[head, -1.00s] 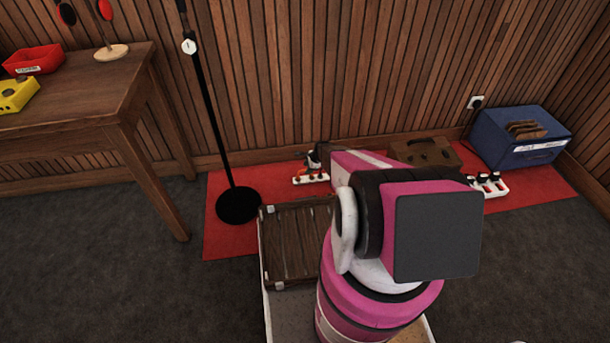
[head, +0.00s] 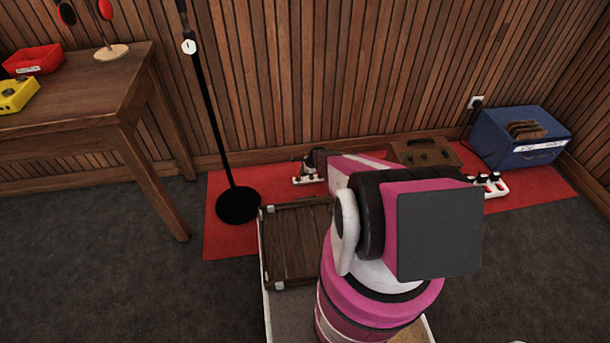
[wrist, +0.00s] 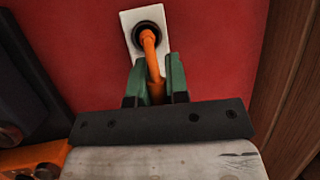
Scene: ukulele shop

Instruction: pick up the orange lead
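The orange lead (wrist: 151,55) shows in the wrist view, running from a dark round socket on a white strip (wrist: 133,20) back between my fingers. My gripper (wrist: 157,78) has green fingertips close against both sides of the lead, with almost no gap, and looks shut on it just below the socket. In the head view, my gripper (head: 304,164) is low over the left white power strip (head: 309,180), and my arm hides part of this area. The lead cannot be made out clearly there.
A red mat (head: 232,244) lies along the slatted wall. A black stand base (head: 238,205) is left of the strip. A brown box (head: 424,153), another white strip (head: 492,187) and a blue box (head: 520,138) are to the right. A wooden table (head: 75,105) stands at left.

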